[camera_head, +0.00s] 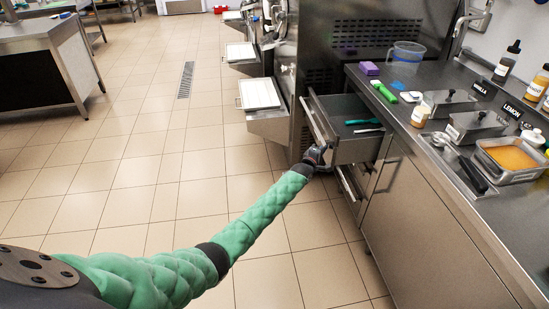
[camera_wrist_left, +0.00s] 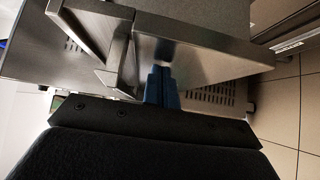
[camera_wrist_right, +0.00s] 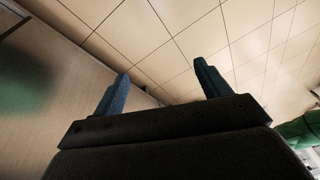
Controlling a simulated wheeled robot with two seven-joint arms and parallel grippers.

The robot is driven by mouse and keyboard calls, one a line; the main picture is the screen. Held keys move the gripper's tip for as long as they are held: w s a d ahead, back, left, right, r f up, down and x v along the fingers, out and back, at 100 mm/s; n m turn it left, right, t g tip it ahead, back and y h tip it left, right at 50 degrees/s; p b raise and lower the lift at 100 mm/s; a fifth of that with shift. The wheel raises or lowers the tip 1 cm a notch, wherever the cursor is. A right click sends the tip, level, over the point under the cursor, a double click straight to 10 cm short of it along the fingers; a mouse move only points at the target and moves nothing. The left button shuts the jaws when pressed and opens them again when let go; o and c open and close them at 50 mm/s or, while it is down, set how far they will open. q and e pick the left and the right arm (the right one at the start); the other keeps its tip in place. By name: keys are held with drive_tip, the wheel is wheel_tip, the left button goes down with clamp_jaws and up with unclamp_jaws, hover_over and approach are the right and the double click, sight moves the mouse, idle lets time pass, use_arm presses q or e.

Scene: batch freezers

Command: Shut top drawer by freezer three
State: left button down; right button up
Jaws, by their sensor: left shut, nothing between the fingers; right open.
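The top drawer (camera_head: 345,147) of the steel counter is pulled open beside the nearest freezer (camera_head: 340,45). Utensils with green and white handles lie in it. My left gripper (camera_head: 318,157) is at the drawer's front panel, low and on its outer side. In the left wrist view, the shut blue fingers (camera_wrist_left: 161,85) are up against or very close to the drawer's steel panel (camera_wrist_left: 205,50), near its handle (camera_wrist_left: 118,65); contact is not certain. Nothing is between them. My right gripper (camera_wrist_right: 160,85) is open and empty over the floor, and it is outside the head view.
A lower drawer (camera_head: 349,187) also appears partly out. The countertop (camera_head: 400,120) holds a jug (camera_head: 406,55), bottles, steel containers and an orange-filled pan (camera_head: 510,158). Freezer shelves with white trays (camera_head: 259,93) jut out behind. The tiled floor at left is clear.

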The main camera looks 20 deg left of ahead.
sight(358, 148)
use_arm(q)
drive_tip(key=w+d+b, duration=0.1)
drive_tip(key=d, duration=0.1)
drive_tip(key=w+d+b, duration=0.3)
drive_tip(key=d, duration=0.2)
drive_tip(key=shift+w+f, duration=0.2)
drive_tip(key=shift+w, duration=0.1)
use_arm(e)
drive_tip(key=w+a+f+t+y, duration=0.1)
drive_tip(key=w+a+f+y, duration=0.1)
drive_tip(key=a+f, duration=0.45)
use_arm(q)
drive_tip(key=w+d+b, duration=0.1)
drive_tip(key=d, duration=0.1)
drive_tip(key=w+d+b, duration=0.4)
drive_tip(key=d, duration=0.1)
drive_tip(key=shift+d+r, duration=0.1)
drive_tip(key=shift+w+d+r+b, duration=0.1)
drive_tip(key=shift+w+d+b, duration=0.05)
drive_tip(key=shift+d+b, duration=0.15)
use_arm(e)
wheel_tip(358, 148, down, 24)
drive_tip(key=w+a+t, duration=0.1)
drive_tip(key=t, duration=0.2)
drive_tip(key=shift+r, duration=0.2)
